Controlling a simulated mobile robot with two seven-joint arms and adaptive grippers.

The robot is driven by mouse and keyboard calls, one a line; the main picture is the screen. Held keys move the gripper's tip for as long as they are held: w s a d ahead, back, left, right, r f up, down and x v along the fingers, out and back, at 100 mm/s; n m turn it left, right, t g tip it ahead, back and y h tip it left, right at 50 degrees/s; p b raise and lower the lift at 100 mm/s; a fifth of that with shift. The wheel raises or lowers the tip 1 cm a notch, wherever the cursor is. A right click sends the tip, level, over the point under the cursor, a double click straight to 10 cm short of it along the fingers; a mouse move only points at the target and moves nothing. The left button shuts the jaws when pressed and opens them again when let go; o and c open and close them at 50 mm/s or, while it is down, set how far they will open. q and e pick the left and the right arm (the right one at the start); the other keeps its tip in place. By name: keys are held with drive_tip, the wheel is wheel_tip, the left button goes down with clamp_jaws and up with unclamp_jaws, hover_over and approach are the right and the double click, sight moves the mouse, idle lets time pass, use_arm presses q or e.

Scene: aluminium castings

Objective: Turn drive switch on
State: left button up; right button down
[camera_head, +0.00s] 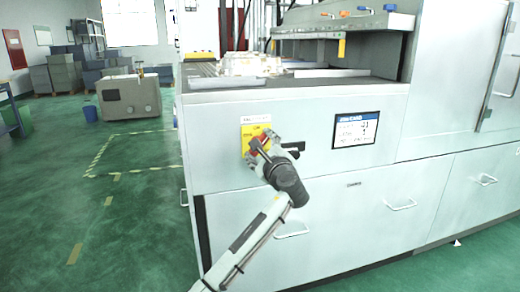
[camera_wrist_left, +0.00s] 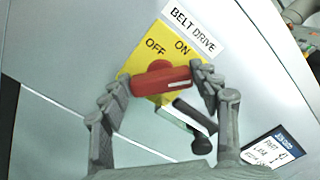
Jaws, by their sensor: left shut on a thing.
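The drive switch is a red rotary knob (camera_wrist_left: 160,80) on a yellow plate (camera_wrist_left: 148,62) marked OFF and ON, under a white BELT DRIVE label (camera_wrist_left: 193,30). In the wrist view the knob's bar lies nearly level, with a white mark towards its right end. I cannot tell which word the mark points at. My left gripper (camera_wrist_left: 164,88) is shut on the knob, one finger at each end of the bar. In the head view my left gripper (camera_head: 262,146) covers most of the knob, and the yellow plate (camera_head: 247,133) shows behind it. My right gripper is not in view.
A black handle (camera_head: 293,146) sticks out just right of the switch. A small display (camera_head: 356,130) is further right on the pale machine front. Drawers with bar handles (camera_head: 400,205) lie below. The green floor (camera_head: 130,220) at the left is open.

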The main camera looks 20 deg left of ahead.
use_arm(q)
drive_tip(key=shift+f+n+b, duration=0.15)
drive_tip(key=shift+n+b, duration=1.9)
drive_tip(key=shift+n, duration=1.95)
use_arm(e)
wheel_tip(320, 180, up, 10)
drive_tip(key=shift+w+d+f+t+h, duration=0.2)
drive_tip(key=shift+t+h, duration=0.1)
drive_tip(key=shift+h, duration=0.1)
use_arm(q)
drive_tip(key=o, duration=1.2)
drive_tip(key=shift+c, duration=0.2)
drive_tip(key=shift+s, duration=0.1)
drive_tip(key=v, duration=1.2)
